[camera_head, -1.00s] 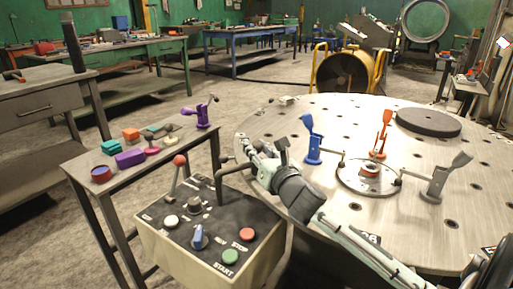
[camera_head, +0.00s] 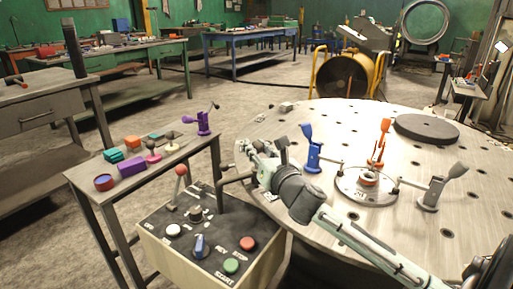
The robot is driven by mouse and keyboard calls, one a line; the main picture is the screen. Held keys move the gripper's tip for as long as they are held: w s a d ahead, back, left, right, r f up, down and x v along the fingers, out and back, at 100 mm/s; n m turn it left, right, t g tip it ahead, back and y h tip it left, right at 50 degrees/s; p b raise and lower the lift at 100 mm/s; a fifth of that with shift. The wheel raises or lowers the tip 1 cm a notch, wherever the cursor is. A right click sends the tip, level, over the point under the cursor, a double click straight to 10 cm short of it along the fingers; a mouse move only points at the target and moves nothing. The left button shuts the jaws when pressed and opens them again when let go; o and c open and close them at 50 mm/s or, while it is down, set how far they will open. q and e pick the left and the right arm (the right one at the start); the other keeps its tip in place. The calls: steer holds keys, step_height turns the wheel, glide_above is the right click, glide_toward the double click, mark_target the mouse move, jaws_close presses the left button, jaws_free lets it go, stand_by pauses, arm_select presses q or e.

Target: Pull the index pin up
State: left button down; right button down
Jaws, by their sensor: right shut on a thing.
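My right gripper (camera_head: 245,151) comes in from the lower right over the near-left rim of the round steel table (camera_head: 300,118). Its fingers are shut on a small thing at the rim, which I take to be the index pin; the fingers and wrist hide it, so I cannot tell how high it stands. My left gripper is not in view.
A control box (camera_head: 192,238) with buttons and a red-knobbed lever stands below the gripper. Blue (camera_head: 312,150), orange (camera_head: 379,146) and grey (camera_head: 434,192) clamps surround a hub (camera_head: 366,183) on the table. A side bench (camera_head: 189,151) holds several coloured parts.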

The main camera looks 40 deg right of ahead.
steer(key=c, duration=1.4)
jaws_free()
steer(key=shift+r, duration=0.4)
steer(key=shift+o, duration=1.1)
steer(key=shift+f, duration=0.15)
steer(key=shift+s, duration=0.15)
steer(key=s+a, duration=0.2)
steer(key=s, duration=0.9)
steer(key=shift+s+a, duration=0.15)
steer(key=shift+s, duration=0.15)
